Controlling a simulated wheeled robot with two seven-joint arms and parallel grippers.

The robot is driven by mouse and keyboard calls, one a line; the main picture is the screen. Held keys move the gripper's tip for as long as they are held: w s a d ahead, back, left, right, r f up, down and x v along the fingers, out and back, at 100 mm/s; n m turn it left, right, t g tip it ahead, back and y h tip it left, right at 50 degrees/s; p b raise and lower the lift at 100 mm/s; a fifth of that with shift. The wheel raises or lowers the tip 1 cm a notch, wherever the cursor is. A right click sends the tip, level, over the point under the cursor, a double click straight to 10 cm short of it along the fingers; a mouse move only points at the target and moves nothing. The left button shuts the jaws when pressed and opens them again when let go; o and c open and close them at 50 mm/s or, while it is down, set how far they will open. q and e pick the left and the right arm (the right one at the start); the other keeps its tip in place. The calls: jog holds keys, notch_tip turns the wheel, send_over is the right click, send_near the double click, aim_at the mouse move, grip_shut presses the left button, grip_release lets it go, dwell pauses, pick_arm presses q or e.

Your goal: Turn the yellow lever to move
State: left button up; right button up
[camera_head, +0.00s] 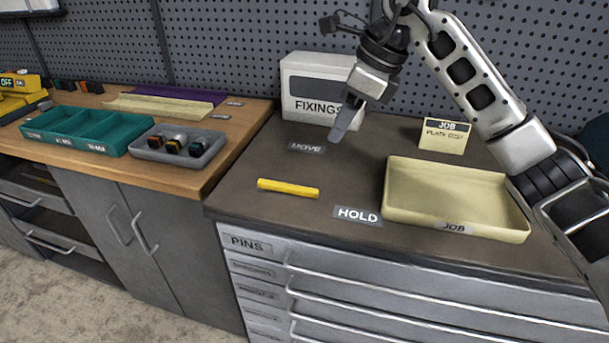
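The yellow lever (288,188) is a short bar lying flat on the dark counter top, running left to right. A grey "MOVE" label (307,148) sits behind it, and a grey "HOLD" label (357,215) sits in front of its right end. My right gripper (340,132) hangs above the counter behind and right of the lever, apart from it, pointing down in front of the white box. Its fingers look close together, but their gap is not clear from this side. My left gripper is not in view.
A white "FIXINGS" box (312,111) stands at the back. A cream "JOB" tray (456,228) and a "JOB" card (444,135) are on the right. On the wooden bench at left are a teal tray (92,145) and a grey tray (183,162). The counter around the lever is clear.

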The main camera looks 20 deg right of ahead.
aim_at(304, 188)
jog(key=p+x, duration=0.1)
jog(key=x, duration=1.4)
jog(key=shift+s+a+f, duration=0.1)
jog(key=shift+s+a, duration=0.05)
jog(key=shift+a, duration=0.05)
grip_shut()
